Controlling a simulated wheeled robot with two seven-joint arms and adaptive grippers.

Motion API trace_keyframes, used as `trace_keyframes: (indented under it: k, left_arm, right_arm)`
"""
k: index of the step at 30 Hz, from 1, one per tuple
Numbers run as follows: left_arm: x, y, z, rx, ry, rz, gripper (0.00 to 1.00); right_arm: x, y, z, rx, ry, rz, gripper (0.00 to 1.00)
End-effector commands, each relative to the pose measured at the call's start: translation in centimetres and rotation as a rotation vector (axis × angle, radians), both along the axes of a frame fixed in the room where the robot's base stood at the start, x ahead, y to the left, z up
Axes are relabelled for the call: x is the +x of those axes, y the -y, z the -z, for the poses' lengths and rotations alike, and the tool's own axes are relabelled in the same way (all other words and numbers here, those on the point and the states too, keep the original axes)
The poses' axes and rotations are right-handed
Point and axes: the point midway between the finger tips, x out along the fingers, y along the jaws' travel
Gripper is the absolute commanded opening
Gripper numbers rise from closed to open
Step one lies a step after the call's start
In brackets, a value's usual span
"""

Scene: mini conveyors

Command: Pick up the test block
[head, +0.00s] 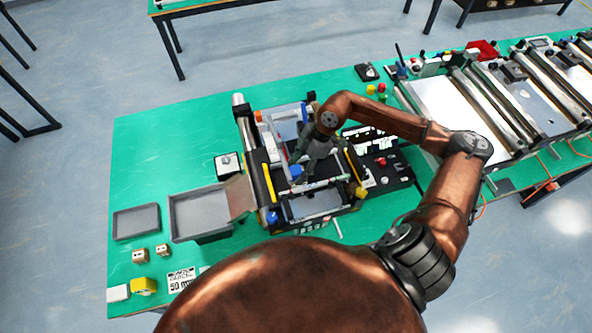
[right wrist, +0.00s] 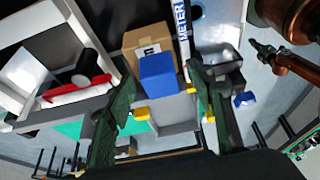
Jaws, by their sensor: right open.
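A blue block (right wrist: 158,75), which may be the test block, shows in the right wrist view between the fingertips of my right gripper (right wrist: 161,88). A small blue patch (head: 296,172) shows below the gripper in the head view. My right gripper (head: 308,160) is open, over the middle of the small conveyor frame (head: 268,188). I cannot tell whether either finger touches the block. At the upper right of the right wrist view, a copper arm ends in a dark green tip that looks like my left gripper (right wrist: 262,48); its jaws are unclear.
A brown box (right wrist: 148,40) lies behind the blue block. Two grey trays (head: 136,221) (head: 200,214) stand left of the frame, near small tan blocks (head: 140,257) and a yellow block (head: 143,287). Conveyors (head: 450,105) stand at right. The green table's (head: 160,150) back left is clear.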

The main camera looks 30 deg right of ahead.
Motion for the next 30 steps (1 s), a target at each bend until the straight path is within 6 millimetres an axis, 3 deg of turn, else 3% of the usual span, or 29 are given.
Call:
trace_keyframes:
  k: [8,27,30]
  left_arm:
    - [0.49,0.01,-0.1,-0.001,0.006,0.001,0.0]
    - [0.6,-0.01,-0.12,0.0,0.008,0.001,0.0]
    - [0.59,-0.01,-0.12,0.0,0.008,0.001,0.0]
  right_arm:
    - [-0.01,-0.13,0.45,0.0,0.0,0.001,0.49]
    - [0.01,-0.13,0.38,0.0,0.0,0.001,0.06]
    - [0.02,-0.13,0.37,0.001,0.001,0.001,0.04]
